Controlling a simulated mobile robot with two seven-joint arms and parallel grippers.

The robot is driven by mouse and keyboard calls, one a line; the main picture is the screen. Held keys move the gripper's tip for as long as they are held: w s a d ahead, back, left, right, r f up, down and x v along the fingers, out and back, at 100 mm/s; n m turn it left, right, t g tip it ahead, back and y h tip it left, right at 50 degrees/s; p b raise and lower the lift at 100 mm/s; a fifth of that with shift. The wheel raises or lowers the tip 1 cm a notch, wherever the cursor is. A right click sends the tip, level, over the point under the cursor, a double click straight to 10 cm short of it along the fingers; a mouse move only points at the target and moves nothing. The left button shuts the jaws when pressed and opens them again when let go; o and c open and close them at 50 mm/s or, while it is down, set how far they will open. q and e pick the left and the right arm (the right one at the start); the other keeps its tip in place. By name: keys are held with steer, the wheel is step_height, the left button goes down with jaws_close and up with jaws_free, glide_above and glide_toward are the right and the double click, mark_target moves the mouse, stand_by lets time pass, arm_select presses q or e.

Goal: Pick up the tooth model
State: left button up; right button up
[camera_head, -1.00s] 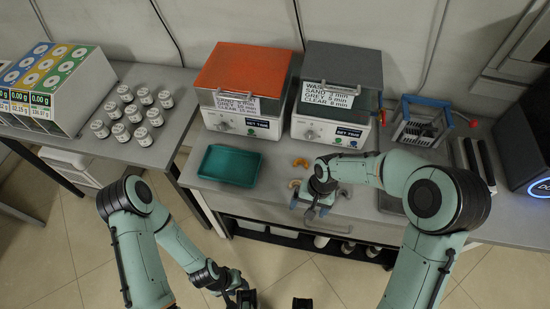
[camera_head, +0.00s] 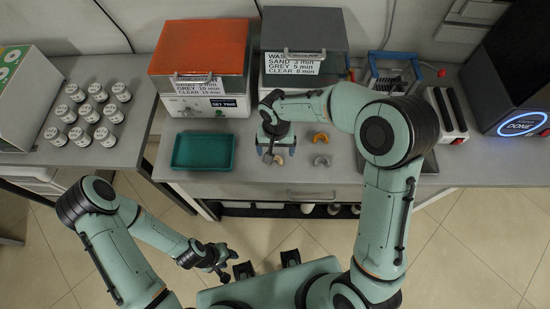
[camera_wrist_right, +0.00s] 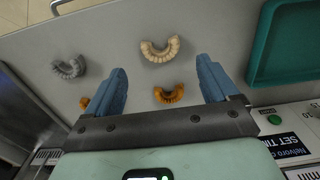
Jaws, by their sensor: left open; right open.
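Several arch-shaped tooth models lie on the grey bench. In the right wrist view a beige model (camera_wrist_right: 160,50) lies between and just beyond the fingertips. An orange model (camera_wrist_right: 169,96) lies between the fingers, nearer the palm. A grey model (camera_wrist_right: 68,68) and a partly hidden orange one (camera_wrist_right: 84,102) lie left of the fingers. The head view shows an orange (camera_head: 320,138) and a grey model (camera_head: 321,161) right of my right gripper (camera_head: 275,150). That gripper is open, pointing down over the bench, with nothing held. My left gripper (camera_head: 224,264) is open and empty, in front of the bench.
A teal tray (camera_head: 203,168) sits left of my right gripper. Two labelled machines, one orange-lidded (camera_head: 205,48) and one grey-lidded (camera_head: 303,32), stand behind. A blue-framed rack (camera_head: 393,68) is at back right. Several white jars (camera_head: 88,115) stand on the left table.

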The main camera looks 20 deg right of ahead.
mark_target(275, 161)
step_height(275, 161, down, 5)
steer(key=shift+a+r, duration=0.15)
steer(key=shift+r, duration=0.05)
steer(key=shift+c, duration=0.3)
steer(key=c, duration=1.1)
steer(key=shift+o, duration=0.2)
steer(key=shift+r, duration=0.1)
